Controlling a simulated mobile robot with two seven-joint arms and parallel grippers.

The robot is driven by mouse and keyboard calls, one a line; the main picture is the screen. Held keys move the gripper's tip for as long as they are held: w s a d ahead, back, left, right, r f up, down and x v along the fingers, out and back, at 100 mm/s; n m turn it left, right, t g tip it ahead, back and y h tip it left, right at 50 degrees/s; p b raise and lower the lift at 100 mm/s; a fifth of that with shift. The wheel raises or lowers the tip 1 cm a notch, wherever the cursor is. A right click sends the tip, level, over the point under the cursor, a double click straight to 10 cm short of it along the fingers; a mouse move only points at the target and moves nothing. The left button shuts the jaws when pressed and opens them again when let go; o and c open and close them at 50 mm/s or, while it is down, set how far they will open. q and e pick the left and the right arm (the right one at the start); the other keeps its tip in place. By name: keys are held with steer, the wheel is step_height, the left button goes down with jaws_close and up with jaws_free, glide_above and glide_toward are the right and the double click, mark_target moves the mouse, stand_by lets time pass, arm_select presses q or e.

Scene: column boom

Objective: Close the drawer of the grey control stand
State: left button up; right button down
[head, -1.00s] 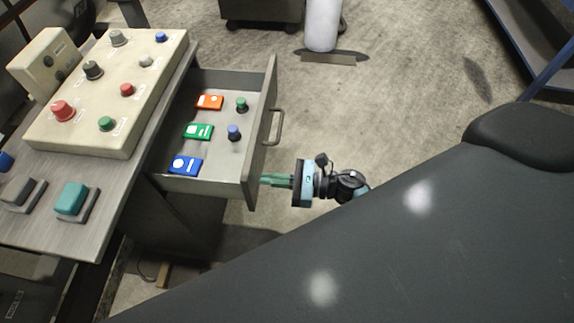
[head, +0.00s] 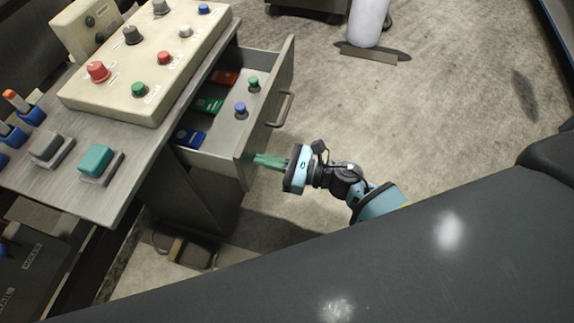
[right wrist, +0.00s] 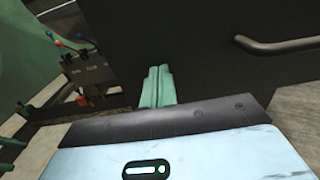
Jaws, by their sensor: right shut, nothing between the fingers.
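The grey control stand (head: 92,192) is at the left in the head view. Its drawer (head: 212,158) is partly open toward the right, with a bar handle (head: 281,109) on its front. My right gripper (head: 257,160) is shut and empty. Its green fingertips meet the drawer front near its lower end, below the handle. In the right wrist view the shut fingers (right wrist: 157,87) point at the dark drawer front, and the handle (right wrist: 275,45) is at the upper right. My left gripper is not in view.
Coloured cards and knobs (head: 240,108) lie in the drawer. A cream control box (head: 150,60) with several knobs sits on the stand top. A white cylinder (head: 367,20) stands at the back. The floor right of the drawer is clear.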

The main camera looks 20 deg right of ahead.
steer(key=b, duration=0.6)
glide_toward(203, 144)
steer(key=a+r, duration=0.1)
steer(key=a, duration=0.1)
steer(key=a+r, duration=0.2)
steer(key=w+a+r, duration=0.1)
steer(key=a, duration=0.2)
steer(key=shift+w+a+r, duration=0.1)
steer(key=shift+r, duration=0.05)
steer(key=shift+w+a, duration=0.1)
steer(key=shift+a, duration=0.1)
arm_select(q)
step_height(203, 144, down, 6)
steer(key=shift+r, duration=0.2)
arm_select(e)
steer(key=shift+r, duration=0.2)
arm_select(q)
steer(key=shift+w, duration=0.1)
arm_select(e)
steer(key=shift+a+r, duration=0.1)
steer(key=shift+r, duration=0.05)
steer(key=shift+w, duration=0.1)
